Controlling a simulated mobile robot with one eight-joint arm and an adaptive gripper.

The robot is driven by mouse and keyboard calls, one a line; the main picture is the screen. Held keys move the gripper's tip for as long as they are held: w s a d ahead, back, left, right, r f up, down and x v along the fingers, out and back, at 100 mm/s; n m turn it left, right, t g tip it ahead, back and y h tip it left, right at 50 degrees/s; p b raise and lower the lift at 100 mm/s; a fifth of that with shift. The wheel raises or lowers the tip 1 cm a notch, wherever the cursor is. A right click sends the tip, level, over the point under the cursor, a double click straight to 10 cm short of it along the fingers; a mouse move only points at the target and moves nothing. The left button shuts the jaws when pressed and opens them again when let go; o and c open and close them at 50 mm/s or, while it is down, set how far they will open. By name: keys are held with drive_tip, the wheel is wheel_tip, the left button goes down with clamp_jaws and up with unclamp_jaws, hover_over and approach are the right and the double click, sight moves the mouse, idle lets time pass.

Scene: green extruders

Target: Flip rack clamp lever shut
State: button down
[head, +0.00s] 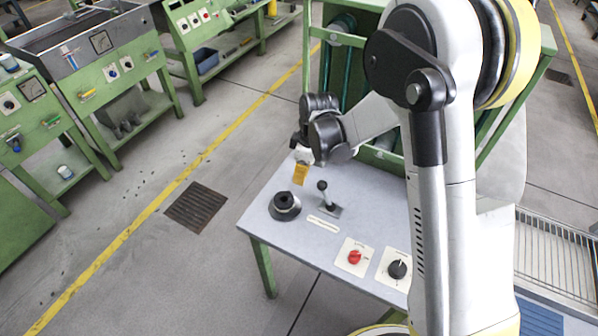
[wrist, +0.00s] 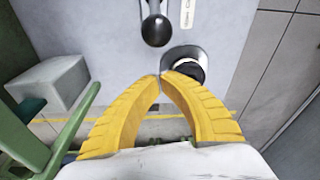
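A black ball-topped lever (head: 324,192) stands on a small grey plate on the grey-topped table (head: 365,208), leaning slightly. It also shows at the top of the wrist view (wrist: 155,30). A label (head: 323,223) lies in front of it, its text too small to read. My gripper (head: 299,182) has yellow fingers and is above the table's left back part, left of the lever and apart from it. In the wrist view the gripper's fingertips (wrist: 162,75) meet with nothing between them. The lever's base is partly cut off there.
A black round knob on a flange (head: 285,205) sits left of the lever, close beyond my fingertips in the wrist view. A red knob (head: 354,257) and a black rotary switch (head: 397,269) are nearer the front. A green frame (head: 345,38) stands behind the table.

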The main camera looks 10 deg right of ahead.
sight(326, 185)
drive_tip(key=shift+s+d+r, duration=0.2)
drive_tip(key=shift+s+d, duration=0.1)
drive_tip(key=shift+d, duration=0.4)
drive_tip(key=shift+s+d+r, duration=0.2)
drive_tip(key=shift+s+d, duration=0.1)
drive_tip(key=shift+d, duration=0.35)
drive_tip(key=shift+s+d+r+t+y+b, duration=0.2)
drive_tip(key=shift+d+r+t+y+b, duration=0.05)
drive_tip(key=shift+d+t+y+b, duration=0.1)
drive_tip(key=shift+s+d+r+y, duration=0.15)
drive_tip(key=shift+d+y, duration=0.05)
drive_tip(key=shift+y, duration=0.05)
drive_tip(key=s+d+t+y+b, duration=0.1)
drive_tip(key=s+d+r+t+y+b, duration=0.1)
drive_tip(key=d, duration=0.1)
drive_tip(key=d+t+y+b, duration=0.1)
drive_tip(key=y, duration=0.1)
drive_tip(key=shift+s+d+r, duration=0.15)
drive_tip(key=shift+s+r, duration=0.05)
drive_tip(key=shift+s, duration=0.2)
drive_tip(key=shift+s+d+b, duration=0.55)
drive_tip(key=shift+s+d, duration=0.25)
drive_tip(key=shift+d, duration=0.3)
